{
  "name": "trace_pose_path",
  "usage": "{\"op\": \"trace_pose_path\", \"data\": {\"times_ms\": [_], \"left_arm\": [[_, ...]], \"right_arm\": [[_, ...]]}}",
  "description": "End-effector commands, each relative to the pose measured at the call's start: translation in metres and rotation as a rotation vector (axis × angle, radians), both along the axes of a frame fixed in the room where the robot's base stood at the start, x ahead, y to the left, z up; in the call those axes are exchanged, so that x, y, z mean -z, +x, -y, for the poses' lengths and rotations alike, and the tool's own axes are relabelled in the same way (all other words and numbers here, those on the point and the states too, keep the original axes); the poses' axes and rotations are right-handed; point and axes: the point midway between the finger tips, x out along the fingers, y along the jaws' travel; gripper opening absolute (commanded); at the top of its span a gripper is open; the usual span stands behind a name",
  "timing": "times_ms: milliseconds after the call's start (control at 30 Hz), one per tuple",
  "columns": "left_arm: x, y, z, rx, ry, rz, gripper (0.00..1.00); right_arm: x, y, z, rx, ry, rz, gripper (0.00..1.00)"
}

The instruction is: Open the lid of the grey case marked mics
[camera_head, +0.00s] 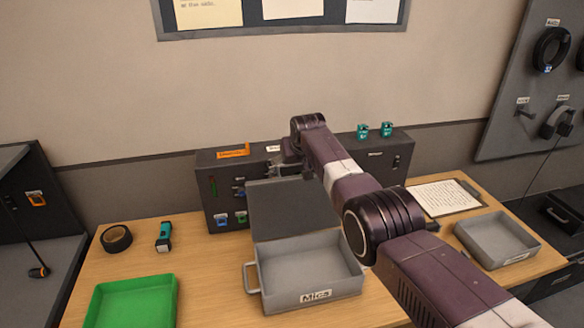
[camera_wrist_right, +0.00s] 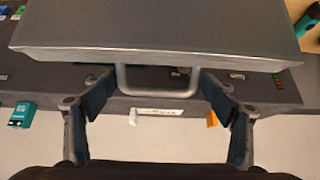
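The grey case (camera_head: 310,272) with the "Mics" label on its front stands on the table. Its lid (camera_head: 292,210) is raised, standing about upright at the back, and the tray inside looks empty. My right gripper (camera_head: 287,170) is at the top edge of the lid. In the right wrist view, the lid (camera_wrist_right: 160,35) shows with its metal handle (camera_wrist_right: 157,90) between the spread fingers of my right gripper (camera_wrist_right: 157,80). The fingers are open; whether one touches the handle I cannot tell. My left gripper is not in view.
A dark panel box (camera_head: 375,165) with teal clips on top stands behind the lid. A green tray (camera_head: 130,303), a tape roll (camera_head: 116,238) and a teal torch (camera_head: 164,236) are at left. A clipboard (camera_head: 445,198) and another grey tray (camera_head: 497,240) are at right.

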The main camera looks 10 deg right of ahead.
Motion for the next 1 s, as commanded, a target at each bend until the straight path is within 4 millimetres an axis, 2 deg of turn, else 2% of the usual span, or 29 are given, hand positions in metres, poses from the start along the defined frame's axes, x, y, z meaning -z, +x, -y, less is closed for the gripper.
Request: {"op": "trace_pose_path", "data": {"times_ms": [367, 633, 1000], "left_arm": [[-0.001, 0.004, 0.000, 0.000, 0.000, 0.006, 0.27], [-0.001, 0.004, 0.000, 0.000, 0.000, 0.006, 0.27], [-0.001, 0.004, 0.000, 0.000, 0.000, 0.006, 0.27]], "right_arm": [[-0.011, -0.003, 0.001, 0.001, -0.001, 0.008, 0.79], [-0.026, -0.017, 0.001, 0.001, -0.001, 0.007, 0.79], [-0.067, -0.049, 0.002, 0.000, 0.000, 0.005, 0.79]]}}
